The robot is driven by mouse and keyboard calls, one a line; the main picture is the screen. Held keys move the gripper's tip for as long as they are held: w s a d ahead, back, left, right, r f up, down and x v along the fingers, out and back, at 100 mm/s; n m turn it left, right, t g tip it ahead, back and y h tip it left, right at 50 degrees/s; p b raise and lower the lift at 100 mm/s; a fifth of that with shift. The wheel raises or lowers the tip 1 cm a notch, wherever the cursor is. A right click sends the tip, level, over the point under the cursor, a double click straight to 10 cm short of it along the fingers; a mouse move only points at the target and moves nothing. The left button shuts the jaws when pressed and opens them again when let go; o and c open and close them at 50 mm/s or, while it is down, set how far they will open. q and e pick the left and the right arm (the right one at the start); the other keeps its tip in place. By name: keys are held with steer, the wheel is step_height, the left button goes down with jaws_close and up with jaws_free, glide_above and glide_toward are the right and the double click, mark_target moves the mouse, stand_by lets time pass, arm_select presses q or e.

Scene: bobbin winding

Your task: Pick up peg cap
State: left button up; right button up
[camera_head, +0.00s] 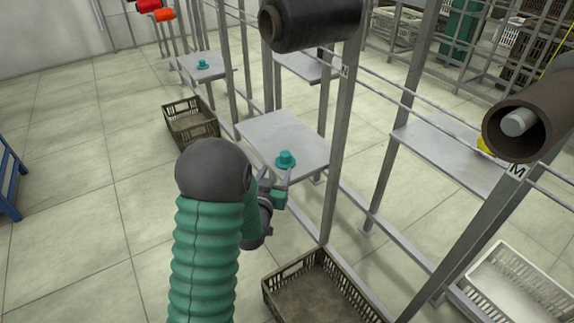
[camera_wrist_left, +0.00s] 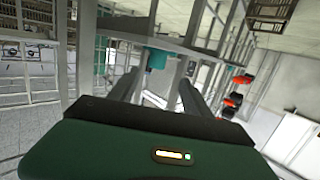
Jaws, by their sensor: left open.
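A teal peg cap (camera_head: 286,160) sits on the near edge of a grey shelf plate (camera_head: 268,133). In the left wrist view, the peg cap (camera_wrist_left: 156,59) shows ahead of the fingers, near the middle of the gap. My left gripper (camera_head: 277,178) is open and empty, just in front of the cap; its two fingers (camera_wrist_left: 160,88) are spread apart. I cannot tell whether a finger touches the cap. A second teal cap (camera_head: 203,64) sits on a farther plate (camera_head: 201,70) at upper left. My right gripper is in neither view.
A dark spool (camera_head: 312,20) hangs above the shelf, and a brown tube (camera_head: 520,125) is at right. Upright posts (camera_head: 345,130) stand close right of the plate. Crates (camera_head: 312,290) (camera_head: 190,122) (camera_head: 520,285) sit on the floor. Open floor lies to the left.

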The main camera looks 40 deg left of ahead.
mark_target(282, 159)
arm_select(q)
steer(key=b+x, duration=0.2)
steer(key=x, duration=0.6)
steer(key=shift+a+f, duration=0.1)
steer(key=shift+f, duration=0.05)
steer(key=shift+w, duration=0.25)
steer(key=b+x, duration=0.3)
steer(key=x, duration=0.2)
steer(key=shift+w+f, duration=0.1)
steer(key=shift+f, duration=0.05)
steer(key=shift+d, duration=0.25)
jaws_close()
